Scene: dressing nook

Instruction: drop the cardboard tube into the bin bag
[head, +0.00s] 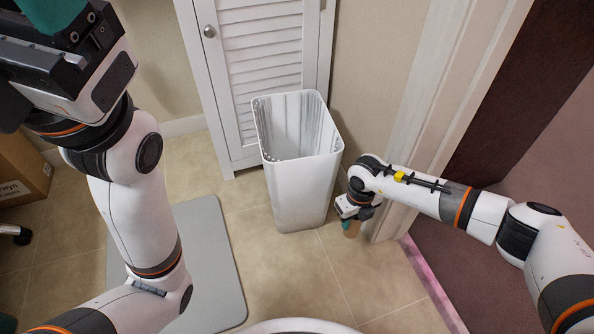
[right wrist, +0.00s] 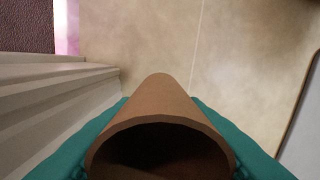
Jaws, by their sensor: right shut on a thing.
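The brown cardboard tube (head: 352,230) is in my right gripper (head: 349,223), low over the floor to the right of the bin. In the right wrist view the tube (right wrist: 160,100) shows its open end close to the camera, between the teal fingers, which are shut on it. The bin bag (head: 285,130) lines the inside of a tall white bin (head: 300,195) that stands upright with its top open. The tube is outside the bin, apart from it. My left gripper (head: 48,14) is at the top left, cut off by the picture edge, so its jaws cannot be judged.
A white louvred cabinet (head: 262,70) stands behind the bin. A pale door frame (head: 440,90) rises close to my right gripper. A grey mat (head: 212,250) lies on the tiled floor at left, and a cardboard box (head: 22,165) stands at the far left.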

